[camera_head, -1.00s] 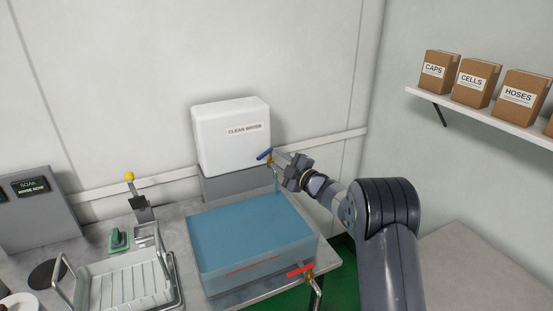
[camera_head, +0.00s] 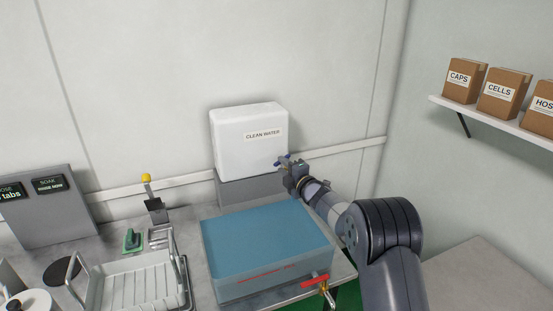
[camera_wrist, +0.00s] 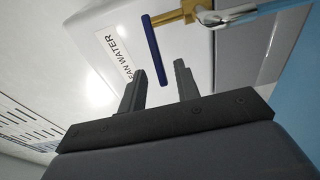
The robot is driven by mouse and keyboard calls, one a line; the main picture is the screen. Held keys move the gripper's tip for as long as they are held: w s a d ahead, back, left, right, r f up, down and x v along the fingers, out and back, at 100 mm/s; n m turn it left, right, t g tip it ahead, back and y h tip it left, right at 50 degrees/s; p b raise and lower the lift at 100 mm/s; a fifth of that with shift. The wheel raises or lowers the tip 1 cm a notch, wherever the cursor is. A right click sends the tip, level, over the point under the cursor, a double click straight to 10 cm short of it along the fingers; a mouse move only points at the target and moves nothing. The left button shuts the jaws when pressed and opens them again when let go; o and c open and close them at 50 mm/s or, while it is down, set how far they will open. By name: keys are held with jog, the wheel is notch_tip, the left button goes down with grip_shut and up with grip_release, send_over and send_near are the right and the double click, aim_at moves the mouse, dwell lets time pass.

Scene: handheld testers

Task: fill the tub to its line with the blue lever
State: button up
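The tub (camera_head: 318,262) is a clear box holding blue water, with a red line (camera_head: 265,272) on its front wall. The water surface looks close to the line; I cannot tell the exact level. The blue lever (camera_head: 284,159) is on the brass tap of the white clean-water tank (camera_head: 240,155), behind the tub. In the wrist view the lever (camera_wrist: 154,48) hangs from the brass tap (camera_wrist: 175,16), and a pale stream (camera_wrist: 252,13) leaves the spout. My gripper (camera_wrist: 160,68) is open, with the lever's end showing between its fingers; contact is unclear. My gripper hides the spout in the head view.
A red-handled brass drain tap (camera_head: 318,280) sits at the tub's lower right front. A white rack (camera_head: 130,290) and yellow-knobbed lever (camera_head: 147,180) stand to the left. A shelf (camera_head: 500,120) with labelled boxes hangs at right.

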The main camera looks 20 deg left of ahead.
jog(key=shift+p+x, duration=0.75)
jog(key=shift+x, duration=1.85)
jog(key=shift+a, duration=0.1)
jog(key=shift+c, duration=0.2)
grip_shut()
